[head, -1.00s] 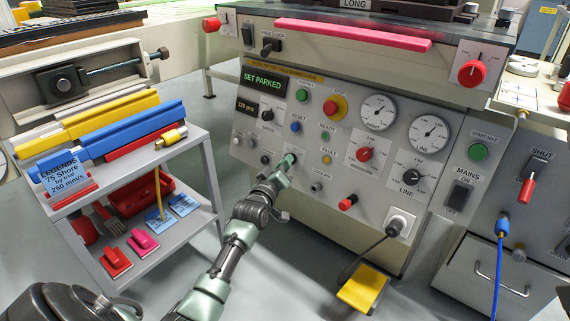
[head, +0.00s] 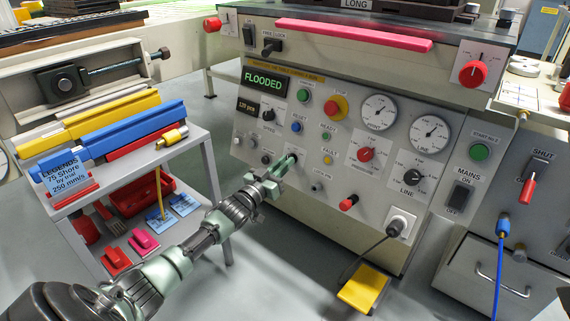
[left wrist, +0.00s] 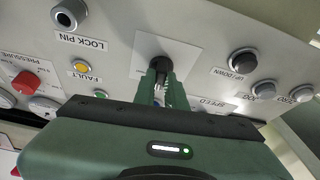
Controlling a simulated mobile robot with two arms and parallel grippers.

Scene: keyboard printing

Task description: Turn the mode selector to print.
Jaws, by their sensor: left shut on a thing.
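The mode selector (left wrist: 153,70), a small black knob on a pale plate, sits low on the grey control panel. My left gripper (head: 285,163) reaches it from the lower left in the head view and is shut on it. In the left wrist view the green fingers (left wrist: 161,84) stand on either side of the knob. The fingers and wrist hide much of the selector's plate, so its marked positions cannot be read. The green display (head: 264,81) reads FLOODED. My right gripper is not in view.
A grey cart (head: 207,165) with squeegees and tools stands to the left.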

